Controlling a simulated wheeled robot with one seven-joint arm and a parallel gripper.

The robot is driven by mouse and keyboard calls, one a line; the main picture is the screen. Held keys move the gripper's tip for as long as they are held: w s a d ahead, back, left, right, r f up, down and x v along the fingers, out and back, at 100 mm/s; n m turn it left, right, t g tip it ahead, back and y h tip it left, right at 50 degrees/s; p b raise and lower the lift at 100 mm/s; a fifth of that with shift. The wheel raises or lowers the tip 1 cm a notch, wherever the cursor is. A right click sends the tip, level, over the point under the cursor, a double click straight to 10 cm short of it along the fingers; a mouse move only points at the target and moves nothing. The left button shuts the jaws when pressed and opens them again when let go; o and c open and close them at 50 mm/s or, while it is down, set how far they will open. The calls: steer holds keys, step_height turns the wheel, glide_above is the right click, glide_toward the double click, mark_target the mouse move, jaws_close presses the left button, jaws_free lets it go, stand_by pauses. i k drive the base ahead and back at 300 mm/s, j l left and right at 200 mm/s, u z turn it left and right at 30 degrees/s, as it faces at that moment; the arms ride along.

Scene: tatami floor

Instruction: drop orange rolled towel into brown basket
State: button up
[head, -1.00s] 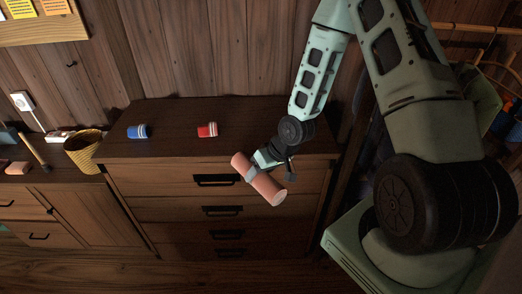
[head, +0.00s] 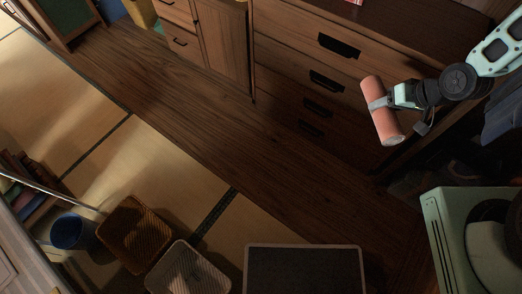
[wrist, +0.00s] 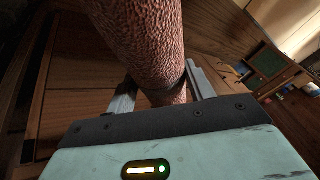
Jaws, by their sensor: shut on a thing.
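The orange rolled towel (head: 382,112) is a salmon-orange cylinder in my gripper (head: 381,103), held in the air in front of the dark wooden drawers in the head view. The gripper is shut around its middle. In the wrist view the towel (wrist: 140,40) shows a rough texture and fills the space between the two fingers (wrist: 158,92). The brown basket (head: 134,232) stands on the tatami at the lower left of the head view, far from the gripper. Its inside looks empty, though it is shadowed.
A pale grey basket (head: 188,272) stands just right of the brown basket. A blue bin (head: 72,230) stands left of it. A dark mat with a light border (head: 304,268) lies at bottom centre. The wooden floor (head: 215,125) between drawers and tatami is clear.

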mark_target(156, 223)
steer(key=k+u, duration=0.45)
steer(key=k+j+u, duration=0.2)
steer(key=u, duration=0.25)
steer(key=i+l+u, duration=0.1)
steer(key=u, duration=1.7)
